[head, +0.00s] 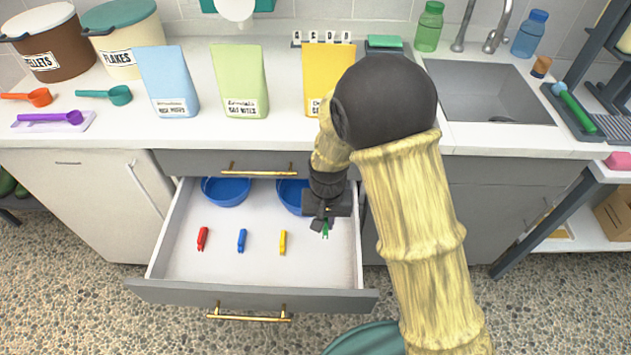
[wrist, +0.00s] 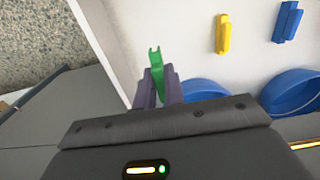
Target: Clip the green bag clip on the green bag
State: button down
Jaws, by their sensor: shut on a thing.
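The green bag clip (wrist: 156,72) is held between the fingers of my gripper (wrist: 157,90) in the wrist view. In the head view the clip (head: 325,230) shows just below my gripper (head: 322,224), over the right side of the open drawer. The fingers are shut on it. The green bag (head: 239,82) stands upright on the counter, between a blue bag and a yellow bag. Its white label faces front, and no clip shows on its top edge.
The open drawer (head: 170,250) holds red (head: 203,238), blue (head: 242,240) and yellow (head: 283,242) clips and two blue bowls (head: 226,191). The blue bag (head: 166,82) and yellow bag (head: 322,70) flank the green one. Scoops lie at the counter's left.

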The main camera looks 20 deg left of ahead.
jog(key=w+d+r+m+p, duration=0.1)
jog(key=w+d+r+p, duration=0.3)
jog(key=d+r+p, duration=0.7)
jog(key=w+d+r+m+p, duration=0.1)
jog(key=w+d+r+p, duration=0.2)
jog(key=d+r+p, duration=0.9)
jog(key=d+p, duration=0.2)
jog(key=p, duration=1)
jog(key=shift+w+d+r+m, duration=0.15)
jog(key=shift+w+d+m, duration=0.15)
jog(key=shift+w, duration=0.1)
jog(key=shift+a, duration=0.2)
